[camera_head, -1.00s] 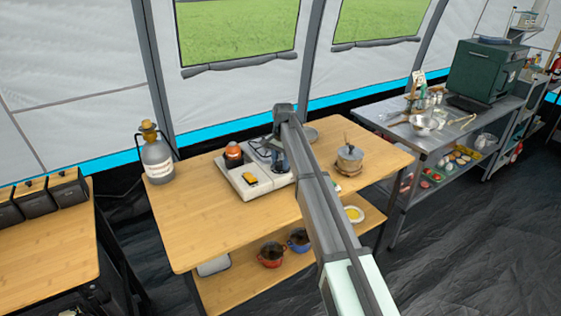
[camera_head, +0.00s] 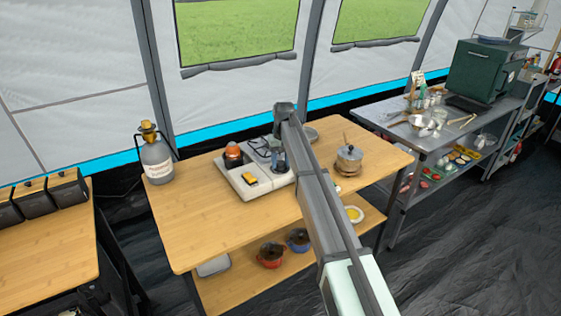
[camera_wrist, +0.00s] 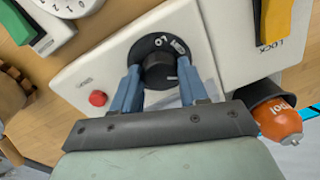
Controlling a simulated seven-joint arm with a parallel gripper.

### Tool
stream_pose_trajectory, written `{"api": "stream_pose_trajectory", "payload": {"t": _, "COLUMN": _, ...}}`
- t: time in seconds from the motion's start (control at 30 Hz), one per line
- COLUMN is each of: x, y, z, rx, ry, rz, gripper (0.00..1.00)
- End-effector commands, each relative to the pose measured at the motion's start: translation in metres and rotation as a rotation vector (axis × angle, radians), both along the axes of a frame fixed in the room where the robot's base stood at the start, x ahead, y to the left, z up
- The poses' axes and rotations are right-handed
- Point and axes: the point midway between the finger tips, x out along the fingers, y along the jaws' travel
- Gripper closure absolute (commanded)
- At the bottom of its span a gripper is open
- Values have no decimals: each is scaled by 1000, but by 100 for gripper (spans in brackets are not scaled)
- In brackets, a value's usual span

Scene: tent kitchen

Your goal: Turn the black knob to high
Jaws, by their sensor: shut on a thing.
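The black knob (camera_wrist: 158,72) sits on the white panel of the stove, on a dark round dial with white markings around it. My gripper (camera_wrist: 158,90) is at the knob in the wrist view, with one blue finger on each side, shut on it. The knob's pale pointer mark shows near its right side; the dial writing is too small to read surely. In the head view the white stove (camera_head: 234,182) stands on the wooden table, and my arm hides the knob there.
A red button (camera_wrist: 97,98) is left of the dial. A yellow lever (camera_wrist: 272,22) marked LOCK is at the upper right, above an orange canister (camera_wrist: 277,122). In the head view, a pot (camera_head: 349,158) stands right of my arm and a gas bottle (camera_head: 156,158) at the left.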

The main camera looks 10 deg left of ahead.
Motion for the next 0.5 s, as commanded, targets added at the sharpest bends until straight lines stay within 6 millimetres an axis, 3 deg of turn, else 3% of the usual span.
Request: {"api": "stream_pose_trajectory", "payload": {"t": 0.5, "x": 2, "y": 1, "z": 1, "rx": 3, "ry": -3, "rz": 149, "gripper": 87}}
